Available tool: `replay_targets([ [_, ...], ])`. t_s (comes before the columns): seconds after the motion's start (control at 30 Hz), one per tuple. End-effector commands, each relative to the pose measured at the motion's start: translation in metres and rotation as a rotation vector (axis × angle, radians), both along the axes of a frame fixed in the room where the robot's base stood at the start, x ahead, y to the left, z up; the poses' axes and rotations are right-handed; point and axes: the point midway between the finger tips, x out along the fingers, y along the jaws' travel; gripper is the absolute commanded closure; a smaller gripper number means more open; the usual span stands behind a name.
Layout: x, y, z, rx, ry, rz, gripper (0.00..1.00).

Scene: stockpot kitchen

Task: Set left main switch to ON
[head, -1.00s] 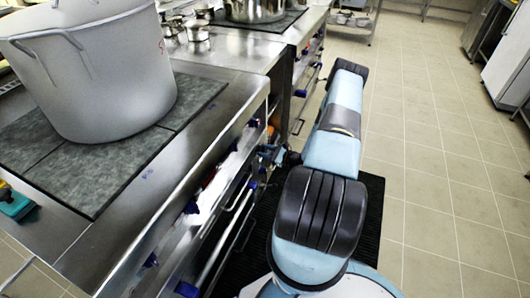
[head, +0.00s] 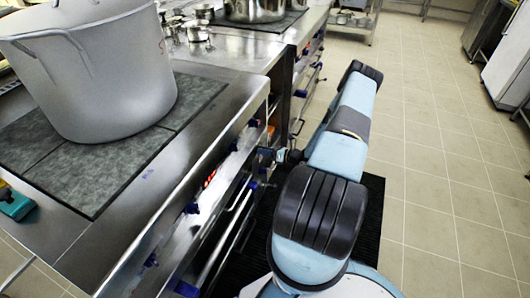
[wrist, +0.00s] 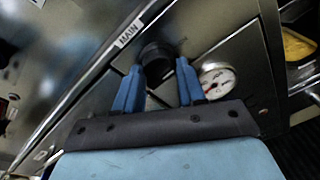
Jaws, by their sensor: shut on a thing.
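The main switch is a dark round knob (wrist: 156,58) on the steel front panel in the wrist view, beside a white label reading MAIN (wrist: 129,33). My gripper (wrist: 157,72) has its two blue fingers on either side of the knob and is shut on it. The knob's pointer and any ON or OFF marks cannot be made out. In the head view my gripper (head: 266,157) is at the front of the stove, and the switch between its fingers is too small to tell.
A round white gauge (wrist: 217,80) sits close to the right finger. A rail (wrist: 85,82) runs along the panel. A large grey pot (head: 95,75) stands on the dark hob (head: 60,175). Tiled floor (head: 430,200) is free to the right.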

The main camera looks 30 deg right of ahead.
Motion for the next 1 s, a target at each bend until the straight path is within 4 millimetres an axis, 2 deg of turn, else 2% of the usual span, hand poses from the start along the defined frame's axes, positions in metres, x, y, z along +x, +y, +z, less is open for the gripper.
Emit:
replay_targets([
  [0.7,-0.0011,0.0035,-0.0015,0.061,0.05,0.005,0.91],
  [0.73,-0.0011,0.0035,-0.0015,0.061,0.049,0.005,0.59],
  [0.97,-0.0004,0.0019,-0.0007,0.059,0.047,0.003,0.37],
  [1.0,-0.0004,0.0017,-0.0006,0.059,0.047,0.003,0.36],
])
